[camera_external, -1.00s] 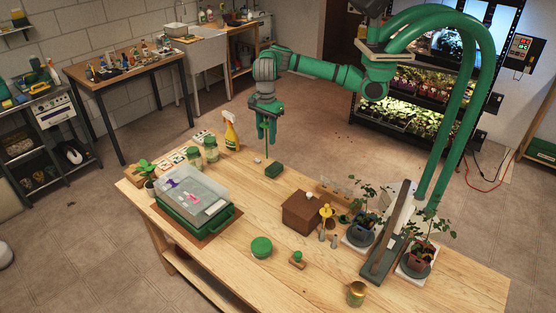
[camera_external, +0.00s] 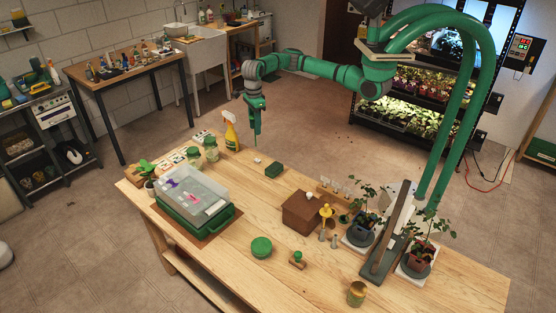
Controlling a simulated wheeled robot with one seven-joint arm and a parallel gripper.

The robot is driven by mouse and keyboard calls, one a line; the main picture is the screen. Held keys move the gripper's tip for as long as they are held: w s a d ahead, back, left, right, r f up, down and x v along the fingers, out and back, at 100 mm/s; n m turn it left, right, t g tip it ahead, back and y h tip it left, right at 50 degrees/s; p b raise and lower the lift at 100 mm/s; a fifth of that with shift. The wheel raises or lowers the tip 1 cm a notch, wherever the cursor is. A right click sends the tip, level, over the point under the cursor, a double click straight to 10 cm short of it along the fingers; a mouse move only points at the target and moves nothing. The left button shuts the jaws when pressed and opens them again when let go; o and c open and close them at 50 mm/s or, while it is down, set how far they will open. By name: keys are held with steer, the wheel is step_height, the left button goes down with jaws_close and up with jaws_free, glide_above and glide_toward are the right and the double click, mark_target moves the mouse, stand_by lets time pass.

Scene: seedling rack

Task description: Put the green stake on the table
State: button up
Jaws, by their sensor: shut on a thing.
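My gripper (camera_external: 256,132) hangs over the back edge of the table (camera_external: 225,262), to the left of and above a small dark green block (camera_external: 273,170). It is shut on the green stake (camera_external: 256,147), a thin stick that points down from the fingers. The upper part of the stake is hidden in the gripper. Its lower end is close to the tabletop near the back edge; I cannot tell whether it touches the wood. The stake is apart from the block.
A yellow spray bottle (camera_external: 230,132) and lidded jars (camera_external: 211,149) stand left of the gripper. A green tray with a clear lid (camera_external: 191,187), a brown box (camera_external: 301,211) and potted plants (camera_external: 363,224) stand farther forward. Bare wood lies between tray and box.

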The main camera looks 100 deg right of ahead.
steer(key=w+f, duration=1.4)
steer(key=f, duration=0.2)
steer(key=shift+a+f, duration=0.3)
steer(key=shift+a, duration=0.05)
steer(key=shift+f, duration=0.15)
steer(key=o, duration=1)
step_height(320, 180, up, 12)
steer(key=shift+r, duration=0.2)
